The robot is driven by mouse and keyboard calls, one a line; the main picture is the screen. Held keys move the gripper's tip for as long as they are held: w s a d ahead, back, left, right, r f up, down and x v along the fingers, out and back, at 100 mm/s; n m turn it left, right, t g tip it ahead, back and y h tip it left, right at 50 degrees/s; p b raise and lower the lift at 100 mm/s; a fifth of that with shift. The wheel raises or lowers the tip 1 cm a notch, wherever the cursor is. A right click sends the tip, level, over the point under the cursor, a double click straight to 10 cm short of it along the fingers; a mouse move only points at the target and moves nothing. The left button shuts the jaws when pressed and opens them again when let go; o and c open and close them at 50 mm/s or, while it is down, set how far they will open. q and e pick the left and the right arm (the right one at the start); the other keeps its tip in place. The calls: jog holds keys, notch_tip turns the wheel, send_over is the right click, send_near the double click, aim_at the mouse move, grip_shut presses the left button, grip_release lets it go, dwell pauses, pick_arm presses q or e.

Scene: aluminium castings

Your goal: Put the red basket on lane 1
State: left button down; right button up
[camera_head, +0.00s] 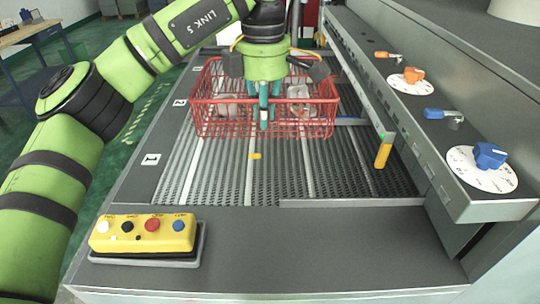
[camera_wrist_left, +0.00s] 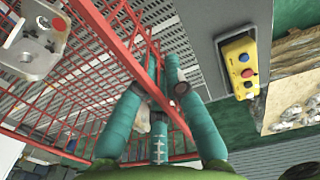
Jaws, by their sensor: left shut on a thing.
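The red wire basket (camera_head: 215,101) is over the grey ribbed bed (camera_head: 215,180) in the head view, with pale metal castings inside. My left gripper (camera_head: 265,117) points down at the middle of its near side. In the left wrist view, the teal fingers of the gripper (camera_wrist_left: 157,85) are shut around a red rim bar of the basket (camera_wrist_left: 112,48). Whether the basket rests on the bed or hangs just above it, I cannot tell. The lane 1 label (camera_head: 150,159) is on the left border, nearer than the basket; the lane 2 label (camera_head: 180,102) is beside it. My right gripper is out of view.
A yellow button box (camera_head: 142,234) stands at the front left. A grey console with an orange knob (camera_head: 413,75) and a blue knob (camera_head: 488,156) runs along the right.

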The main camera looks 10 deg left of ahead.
aim_at(265, 140)
pick_arm(q)
jog(key=f+b, duration=0.1)
jog(key=f, duration=0.1)
jog(key=f+b, duration=0.4)
jog(key=shift+w+f, duration=0.1)
jog(key=shift+w, duration=0.15)
jog(key=shift+f+b, duration=0.25)
jog(key=shift+b, duration=0.05)
notch_tip(265, 140, down, 9)
jog(key=p, duration=0.3)
jog(key=shift+f, duration=0.3)
jog(key=shift+w, duration=0.1)
jog(key=shift+f, duration=0.1)
